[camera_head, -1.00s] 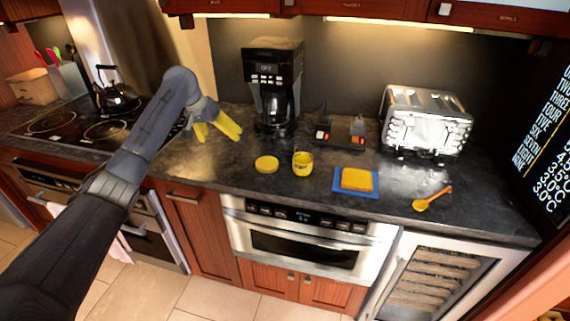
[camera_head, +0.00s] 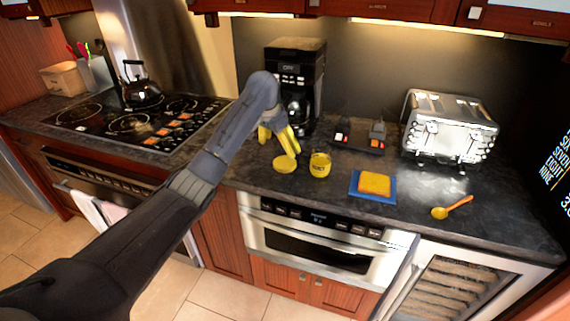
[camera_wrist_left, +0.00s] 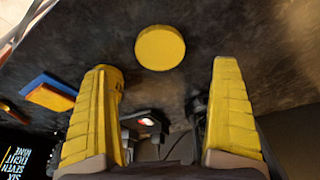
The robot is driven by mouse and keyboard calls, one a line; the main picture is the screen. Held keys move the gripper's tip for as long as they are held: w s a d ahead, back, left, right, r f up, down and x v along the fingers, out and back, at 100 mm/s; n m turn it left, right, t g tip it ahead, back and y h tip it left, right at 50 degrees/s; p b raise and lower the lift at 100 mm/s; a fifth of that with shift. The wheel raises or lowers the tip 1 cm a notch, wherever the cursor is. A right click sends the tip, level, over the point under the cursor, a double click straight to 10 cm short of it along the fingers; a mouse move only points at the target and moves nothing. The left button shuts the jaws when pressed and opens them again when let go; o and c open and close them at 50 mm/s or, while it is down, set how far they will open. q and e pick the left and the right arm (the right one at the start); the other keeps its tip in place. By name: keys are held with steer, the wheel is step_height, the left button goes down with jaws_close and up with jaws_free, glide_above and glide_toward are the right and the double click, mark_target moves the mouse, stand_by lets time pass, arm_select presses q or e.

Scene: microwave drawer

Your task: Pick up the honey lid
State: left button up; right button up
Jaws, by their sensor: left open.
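The honey lid (camera_head: 285,164) is a flat yellow disc lying on the dark countertop, just left of the yellow honey jar (camera_head: 320,166). My left gripper (camera_head: 277,133) has yellow fingers and is just behind the lid, apart from it, in the head view. In the left wrist view the lid (camera_wrist_left: 160,48) lies ahead of and between the two spread fingers (camera_wrist_left: 165,95), with nothing held. Part of the jar shows behind the left finger there. My right gripper is not in view.
A coffee maker (camera_head: 294,85) stands behind my left gripper. Right of the jar are a blue board (camera_head: 361,191) with a yellow slice (camera_head: 375,183), a spoon (camera_head: 452,208) and a toaster (camera_head: 449,128). A black stand (camera_head: 362,148) sits behind the jar. A cooktop lies left.

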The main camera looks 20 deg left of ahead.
mark_target(285, 162)
arm_select(q)
steer(key=shift+x, duration=4.45)
steer(key=shift+w+d, duration=0.15)
steer(key=shift+r, duration=0.1)
steer(key=c, duration=0.9)
steer(key=shift+c, duration=0.2)
step_height(285, 162, up, 20)
